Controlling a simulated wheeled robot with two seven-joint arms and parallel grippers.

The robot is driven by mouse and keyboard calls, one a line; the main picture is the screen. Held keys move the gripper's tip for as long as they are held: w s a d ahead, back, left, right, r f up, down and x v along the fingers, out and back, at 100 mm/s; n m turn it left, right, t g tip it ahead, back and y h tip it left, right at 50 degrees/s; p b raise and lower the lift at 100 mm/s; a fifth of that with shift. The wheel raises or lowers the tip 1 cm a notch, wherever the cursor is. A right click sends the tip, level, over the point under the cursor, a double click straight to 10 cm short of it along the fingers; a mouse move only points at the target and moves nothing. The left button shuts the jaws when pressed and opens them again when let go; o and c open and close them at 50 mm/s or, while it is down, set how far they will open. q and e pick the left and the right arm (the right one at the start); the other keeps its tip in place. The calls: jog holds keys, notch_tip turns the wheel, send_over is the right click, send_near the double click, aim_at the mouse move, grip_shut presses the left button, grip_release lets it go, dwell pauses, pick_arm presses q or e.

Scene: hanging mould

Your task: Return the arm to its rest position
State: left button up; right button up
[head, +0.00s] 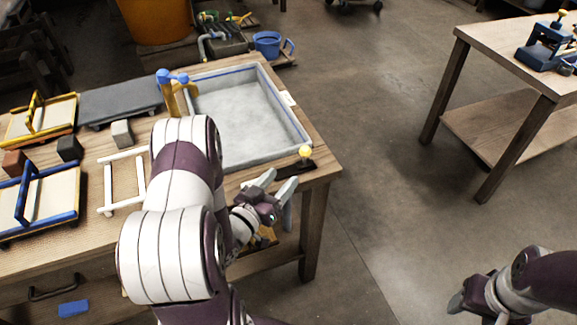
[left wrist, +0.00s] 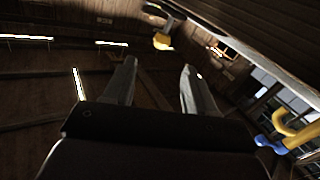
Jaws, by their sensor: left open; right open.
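My left arm rises in front of the wooden table (head: 318,180) in the head view. Its gripper (head: 277,183) is open, with its fingers apart and nothing between them, near the table's front right corner. In the left wrist view the two fingers (left wrist: 158,85) are spread and empty. My right gripper (head: 462,297) is at the bottom right of the head view, over the floor and away from the table. Nothing shows in its jaws, though its fingers are partly cut from clear view.
A grey-white basin (head: 245,115) and a small yellow-knobbed piece (head: 305,153) are close to my left gripper. Yellow and blue framed moulds (head: 40,118), a white wooden frame (head: 124,182) and small blocks lie to the left. A second table (head: 500,75) stands right. The floor between is clear.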

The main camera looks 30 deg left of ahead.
pick_arm(q)
notch_tip(320, 180, up, 6)
jog(key=w+d+m+g+y+p, duration=0.2)
jog(key=w+g+p, duration=0.1)
jog(key=g+p, duration=0.45)
jog(key=s+d+r+g+p, duration=0.1)
jog(key=s+d+r+g, duration=0.1)
jog(key=s, duration=0.3)
jog(key=s+d+r+g+p, duration=0.2)
jog(key=s+r+g, duration=0.1)
jog(key=s+g, duration=0.1)
jog(key=s+d+r+n+g+p, duration=0.1)
jog(key=s+d+r+g, duration=0.1)
jog(key=s, duration=0.4)
jog(key=shift+d+r+g, duration=0.4)
jog(key=shift+r+g, duration=0.05)
jog(key=shift+r, duration=0.2)
